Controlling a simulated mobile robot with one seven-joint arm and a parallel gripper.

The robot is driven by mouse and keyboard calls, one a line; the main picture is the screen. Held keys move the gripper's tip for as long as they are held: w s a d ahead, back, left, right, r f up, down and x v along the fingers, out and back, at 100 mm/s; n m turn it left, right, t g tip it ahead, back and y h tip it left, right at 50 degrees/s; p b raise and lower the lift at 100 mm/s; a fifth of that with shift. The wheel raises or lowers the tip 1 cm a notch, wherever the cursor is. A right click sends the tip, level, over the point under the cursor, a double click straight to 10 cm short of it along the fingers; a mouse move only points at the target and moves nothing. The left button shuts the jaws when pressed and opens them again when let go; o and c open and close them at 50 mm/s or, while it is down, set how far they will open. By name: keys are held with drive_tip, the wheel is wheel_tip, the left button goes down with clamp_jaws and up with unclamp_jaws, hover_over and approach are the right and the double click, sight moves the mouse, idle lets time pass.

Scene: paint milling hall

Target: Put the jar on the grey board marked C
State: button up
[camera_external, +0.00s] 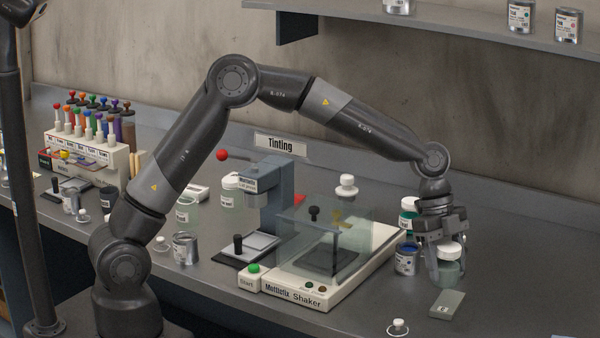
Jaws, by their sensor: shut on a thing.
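The jar (451,271) has a white lid and a pale grey-green, glassy body. My gripper (447,258) is over it with its fingers down and is shut on it. The fingers cover part of the jar's sides. The small grey board (440,309) lies flat on the bench just in front of the jar, nearer the camera; its white label carries a small letter that looks like C. The jar's bottom shows just behind the board's far edge; I cannot tell if it touches the bench or hangs above it.
A tin of blue paint (405,262) and a green jar with a white lid (408,213) stand close left of my gripper. The Shaker (300,290) with its clear cover is further left. A small white-knobbed item (398,328) sits at the front. The bench right of the board is clear.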

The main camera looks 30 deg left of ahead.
drive_tip(key=w+f, duration=0.1)
drive_tip(key=w, duration=0.1)
drive_tip(key=w+f, duration=0.1)
drive_tip(key=w, duration=0.1)
drive_tip(key=w+a+f, duration=0.1)
drive_tip(key=w+f, duration=0.1)
drive_tip(key=shift+w, duration=0.3)
drive_tip(key=shift+f, duration=2)
drive_tip(key=shift+f, duration=0.1)
drive_tip(key=o, duration=1)
drive_tip(key=shift+o, duration=0.2)
